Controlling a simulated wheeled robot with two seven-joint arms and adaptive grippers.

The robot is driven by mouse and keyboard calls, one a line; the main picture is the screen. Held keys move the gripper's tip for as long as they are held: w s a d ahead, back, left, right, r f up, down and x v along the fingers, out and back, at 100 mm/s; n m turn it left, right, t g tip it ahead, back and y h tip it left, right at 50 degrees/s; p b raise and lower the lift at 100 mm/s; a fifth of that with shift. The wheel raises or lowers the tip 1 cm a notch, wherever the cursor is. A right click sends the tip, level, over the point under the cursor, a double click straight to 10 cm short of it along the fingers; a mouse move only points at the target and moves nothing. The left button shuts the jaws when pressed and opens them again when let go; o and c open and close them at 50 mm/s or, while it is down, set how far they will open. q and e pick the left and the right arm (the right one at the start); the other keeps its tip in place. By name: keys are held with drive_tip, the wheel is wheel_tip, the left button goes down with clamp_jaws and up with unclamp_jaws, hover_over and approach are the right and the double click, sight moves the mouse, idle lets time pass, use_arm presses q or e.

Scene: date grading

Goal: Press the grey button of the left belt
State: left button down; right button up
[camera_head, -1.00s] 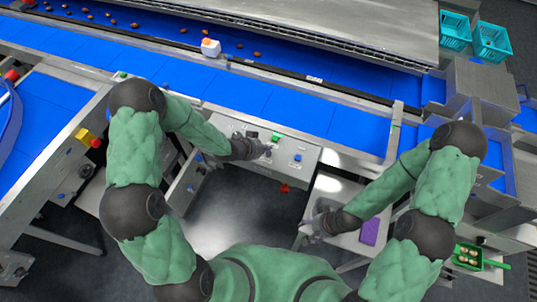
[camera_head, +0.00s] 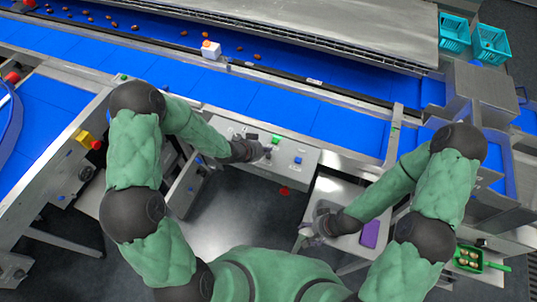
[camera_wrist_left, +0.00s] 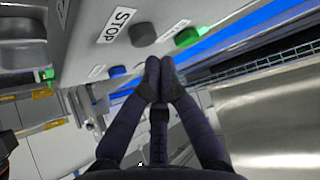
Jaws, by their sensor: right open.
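The grey button (camera_wrist_left: 143,34) shows in the left wrist view as a dark round knob beside the STOP label (camera_wrist_left: 118,24). A green button (camera_wrist_left: 188,37) is to its right and a blue button (camera_wrist_left: 118,71) below left. My left gripper (camera_wrist_left: 159,62) is shut and empty, its fingertips together just below the grey button in the picture; I cannot tell whether they touch it. In the head view my left gripper (camera_head: 267,153) is over the grey control panel (camera_head: 307,148), near the green button (camera_head: 276,139). My right gripper (camera_head: 307,231) is open and empty, low over a small shelf.
Blue belts (camera_head: 330,117) run behind the panel, and dates lie on the far one. A red knob (camera_head: 285,190) is at the panel's front edge. A purple block (camera_head: 370,233) lies beside my right gripper. A green tray (camera_head: 481,265) is at right.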

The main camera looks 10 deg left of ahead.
sight(266, 156)
use_arm(q)
drive_tip(key=shift+f, duration=0.15)
drive_tip(key=shift+f+b, duration=0.25)
drive_tip(key=shift+b, duration=0.25)
drive_tip(key=shift+f+b, duration=0.35)
drive_tip(key=shift+f, duration=0.1)
idle(0.7)
drive_tip(key=shift+r, duration=0.15)
idle(0.3)
drive_tip(key=shift+r+p, duration=0.6)
drive_tip(key=shift+r, duration=0.15)
drive_tip(key=shift+r+p, duration=1.9)
drive_tip(key=shift+r, duration=0.65)
drive_tip(key=shift+f, duration=0.1)
